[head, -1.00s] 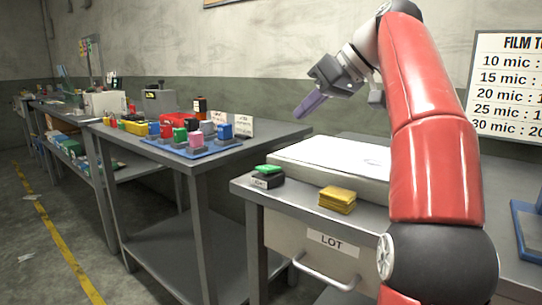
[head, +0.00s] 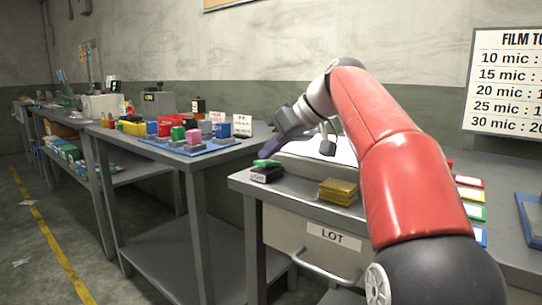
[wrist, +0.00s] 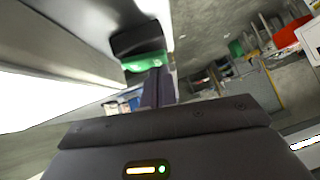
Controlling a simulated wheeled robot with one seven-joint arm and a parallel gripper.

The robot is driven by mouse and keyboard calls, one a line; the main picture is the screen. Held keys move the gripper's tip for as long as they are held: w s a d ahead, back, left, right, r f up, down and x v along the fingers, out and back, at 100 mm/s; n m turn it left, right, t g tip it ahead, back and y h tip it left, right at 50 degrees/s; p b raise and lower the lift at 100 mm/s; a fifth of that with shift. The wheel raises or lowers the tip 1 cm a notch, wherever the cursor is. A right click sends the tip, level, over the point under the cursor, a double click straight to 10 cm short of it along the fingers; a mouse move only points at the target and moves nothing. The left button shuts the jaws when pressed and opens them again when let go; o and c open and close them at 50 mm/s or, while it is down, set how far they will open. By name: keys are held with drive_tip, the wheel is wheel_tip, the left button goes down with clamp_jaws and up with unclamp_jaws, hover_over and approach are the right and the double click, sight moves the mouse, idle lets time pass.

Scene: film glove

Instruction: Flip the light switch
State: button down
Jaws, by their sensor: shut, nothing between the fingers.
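The light switch (head: 266,175) is a small black box with a white label and a green rocker (head: 266,163) on top. It sits at the left corner of the near bench. In the wrist view the dark switch body (wrist: 137,40) and its green rocker (wrist: 146,62) are at the upper middle. My gripper (head: 268,151) is shut and empty, with its purple fingers pointing down just above the rocker. In the wrist view the fingertips (wrist: 159,72) overlap the rocker's edge. I cannot tell whether they touch it.
A yellow stack (head: 338,190) lies right of the switch, and a white-topped light box (head: 297,158) is behind it. Colour-labelled cards (head: 470,196) lie on the right. A second bench (head: 215,157) with coloured blocks stands to the left, across a gap.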

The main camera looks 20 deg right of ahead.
idle(0.3)
drive_tip(key=shift+s+a+f+h+b, duration=0.1)
drive_tip(key=shift+a+f+h+b, duration=0.15)
drive_tip(key=shift+f+b, duration=0.5)
drive_tip(key=shift+r, duration=0.4)
drive_tip(key=shift+d, duration=0.25)
drive_tip(key=shift+w+d+r+p, duration=0.1)
drive_tip(key=shift+w+d+p, duration=0.4)
drive_tip(key=shift+p, duration=0.2)
